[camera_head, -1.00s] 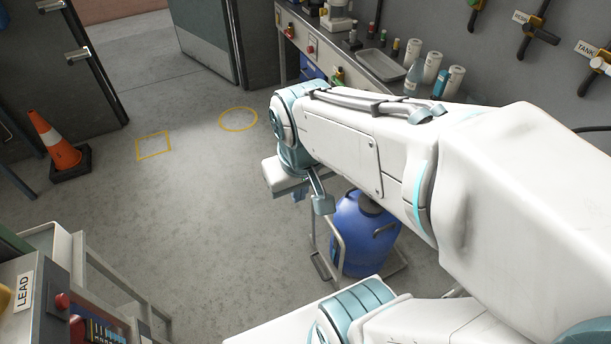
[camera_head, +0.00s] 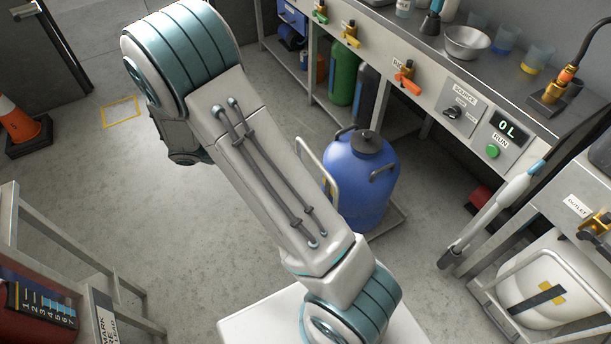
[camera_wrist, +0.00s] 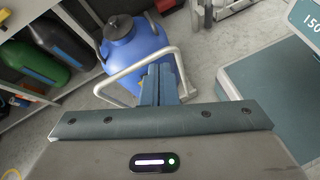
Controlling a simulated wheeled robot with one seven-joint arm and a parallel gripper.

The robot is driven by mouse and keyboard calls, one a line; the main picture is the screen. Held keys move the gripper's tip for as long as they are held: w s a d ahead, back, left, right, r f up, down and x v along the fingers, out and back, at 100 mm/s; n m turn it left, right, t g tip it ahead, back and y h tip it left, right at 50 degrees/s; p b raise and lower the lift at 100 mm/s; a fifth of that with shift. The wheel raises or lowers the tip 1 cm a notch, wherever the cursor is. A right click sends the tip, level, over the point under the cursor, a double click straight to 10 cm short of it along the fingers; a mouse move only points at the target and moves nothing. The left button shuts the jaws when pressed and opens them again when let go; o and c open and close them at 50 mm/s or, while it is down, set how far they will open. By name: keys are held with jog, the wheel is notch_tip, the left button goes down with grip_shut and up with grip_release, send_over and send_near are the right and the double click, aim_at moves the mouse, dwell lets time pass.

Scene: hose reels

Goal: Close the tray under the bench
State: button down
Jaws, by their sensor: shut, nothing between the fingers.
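A large blue drum (camera_head: 360,180) with a dark cap stands on a low grey tray (camera_head: 397,217) that juts out from under the bench (camera_head: 462,75). A bent pale tube handle (camera_head: 318,172) rises at the tray's front. In the wrist view the blue drum (camera_wrist: 133,50) stands beyond my gripper (camera_wrist: 159,72), and the tube handle (camera_wrist: 133,71) runs across behind the fingers. The fingers are shut together and empty. I cannot tell whether they touch the handle. In the head view my gripper is out of sight and my arm crosses the middle.
Green and dark cylinders (camera_head: 343,75) stand under the bench behind the drum. A white tank (camera_head: 545,275) in a tube frame is at the right. A grey stair-like frame (camera_head: 75,250) stands at the left. Open floor (camera_head: 180,225) lies between.

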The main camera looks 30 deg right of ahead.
jog(key=w+a+f+n+t+h+b, duration=0.1)
jog(key=w+f+n+t+h+b, duration=0.15)
jog(key=f, duration=0.35)
jog(key=w+a+f+n+t+h+b, duration=0.1)
jog(key=w+f+n+h+b, duration=0.15)
jog(key=f, duration=0.35)
jog(key=y+b, duration=0.1)
jog(key=b, duration=0.3)
send_near(315, 162)
jog(key=shift+g, duration=0.25)
jog(key=d, duration=0.3)
jog(key=d+f, duration=0.1)
jog(key=d, duration=0.2)
jog(key=shift+w+d+f, duration=0.15)
jog(key=shift+w+d, duration=0.1)
jog(key=shift+d, duration=0.05)
jog(key=shift+d, duration=0.1)
